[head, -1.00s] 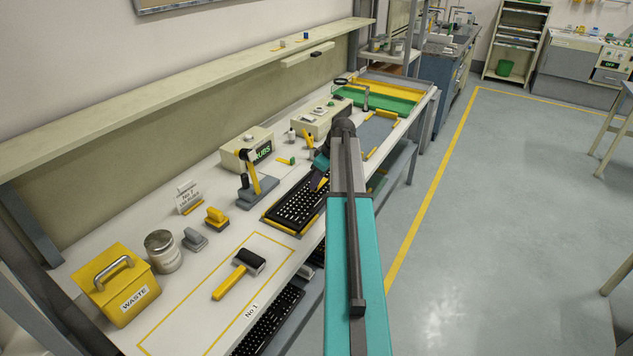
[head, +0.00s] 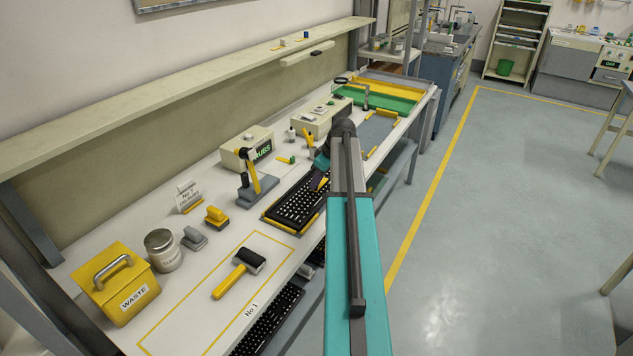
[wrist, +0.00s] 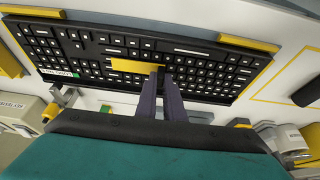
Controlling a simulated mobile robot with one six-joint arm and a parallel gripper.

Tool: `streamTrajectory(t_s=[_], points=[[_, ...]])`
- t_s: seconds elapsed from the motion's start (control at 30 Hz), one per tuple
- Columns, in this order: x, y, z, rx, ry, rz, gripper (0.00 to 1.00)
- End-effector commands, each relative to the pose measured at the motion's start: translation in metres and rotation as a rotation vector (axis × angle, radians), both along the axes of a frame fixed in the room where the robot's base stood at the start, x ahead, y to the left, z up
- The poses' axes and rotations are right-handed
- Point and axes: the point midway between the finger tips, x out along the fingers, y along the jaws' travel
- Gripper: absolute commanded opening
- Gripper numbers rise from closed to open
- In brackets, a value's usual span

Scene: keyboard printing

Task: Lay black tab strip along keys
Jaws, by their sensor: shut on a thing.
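The black keyboard (head: 292,207) lies on the bench in a frame with yellow edges; it fills the top of the wrist view (wrist: 130,52). My gripper (wrist: 160,84) is shut on a small strip (wrist: 134,66), which looks yellow with a dark tab between my purple fingertips. The strip lies over the middle rows of keys, along their length. I cannot tell whether it touches the keys. In the head view my gripper (head: 318,184) is at the keyboard's far end, partly hidden by my arm.
A grey stand with a yellow lever (head: 256,186) and a RUBS box (head: 246,150) stand behind the keyboard. A yellow-handled roller (head: 238,273) lies in the marked area at the front. A yellow WASTE bin (head: 115,284) is at left. Yellow corner pieces (wrist: 248,43) edge the keyboard.

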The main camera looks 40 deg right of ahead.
Motion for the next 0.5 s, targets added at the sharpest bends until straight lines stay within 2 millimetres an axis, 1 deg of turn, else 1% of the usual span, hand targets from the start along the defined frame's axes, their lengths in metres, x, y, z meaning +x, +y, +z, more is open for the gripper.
streamTrajectory(t_s=[0.43,0.47,0.5], points=[[0.0001,0.0,-0.0039,0.0,0.0,0.0,0.0],[0.0001,0.0,-0.0038,0.0,0.0,0.0,0.1],[0.0001,0.0,-0.0035,0.0,0.0,0.0,0.16]])
